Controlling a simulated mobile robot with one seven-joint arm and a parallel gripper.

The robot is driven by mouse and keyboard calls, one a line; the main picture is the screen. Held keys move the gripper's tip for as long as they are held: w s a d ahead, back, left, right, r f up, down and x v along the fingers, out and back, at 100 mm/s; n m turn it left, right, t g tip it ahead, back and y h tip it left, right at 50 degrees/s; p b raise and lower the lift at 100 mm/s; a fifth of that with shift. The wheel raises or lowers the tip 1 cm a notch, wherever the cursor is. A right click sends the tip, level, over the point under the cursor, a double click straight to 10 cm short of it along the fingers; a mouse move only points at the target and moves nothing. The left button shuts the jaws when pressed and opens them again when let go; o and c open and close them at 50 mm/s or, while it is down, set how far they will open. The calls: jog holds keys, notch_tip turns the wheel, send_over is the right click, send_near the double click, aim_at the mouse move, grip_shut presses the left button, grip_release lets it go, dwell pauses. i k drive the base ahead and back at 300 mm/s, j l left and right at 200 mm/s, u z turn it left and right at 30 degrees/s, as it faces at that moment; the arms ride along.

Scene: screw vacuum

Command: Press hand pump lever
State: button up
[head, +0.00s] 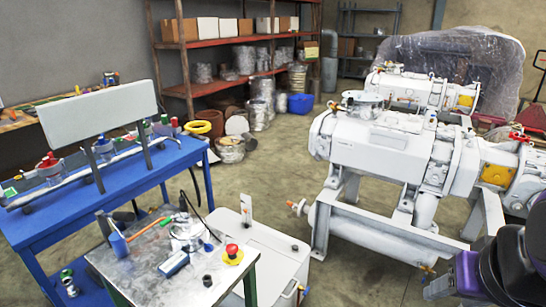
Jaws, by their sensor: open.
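A pale upright lever (246,210) stands on a light grey box-shaped unit (265,262) on the floor, to the right of the small metal table. It looks like the hand pump lever, but I cannot tell for certain at this size. The lever is free, with nothing touching it. My dark purple and black arm (505,265) enters at the lower right corner, well to the right of the lever. I cannot make out my gripper's fingers there.
The metal table (140,262) holds a red emergency button (232,250) and tools. A blue bench (50,227) stands at left. A large white vacuum pump (385,145) on a frame stands at right. Floor between the box unit and my arm is mostly clear.

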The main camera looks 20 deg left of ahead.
aim_at(129, 217)
jog(key=u, duration=2.05)
